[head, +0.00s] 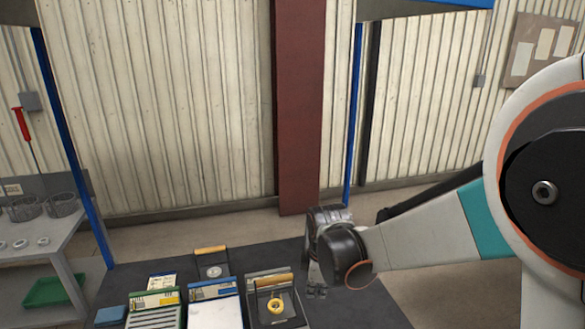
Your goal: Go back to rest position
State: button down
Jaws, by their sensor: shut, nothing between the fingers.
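My arm reaches in from the right side of the head view. My gripper (316,287) hangs down over the right part of a dark table (352,305). It is shut and holds nothing. It is just right of a dark box-like holder (292,306) with a wooden handle and a yellow ring (276,306) in it. The fingertips are small and partly hard to make out against the dark table top.
A green-framed rack (155,297), a blue-edged tray (214,290), a wooden-handled piece (212,262) and a blue block (110,314) crowd the table's left. A grey bench (52,240) with metal cups stands far left. Blue posts (354,120) and a red-brown column (299,110) rise behind.

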jog(key=s+d+r+m+t, duration=0.4)
jog(key=s+d+r+m, duration=0.7)
jog(key=s+d+r, duration=0.15)
jog(key=s+d+r+m+t, duration=0.1)
jog(key=s+d+m, duration=0.1)
jog(key=s+m, duration=0.4)
jog(key=shift+s+d+h, duration=0.15)
jog(key=shift+s+h, duration=0.15)
jog(key=shift+s, duration=0.65)
jog(key=c, duration=2.3)
grip_release()
jog(key=shift+r, duration=0.1)
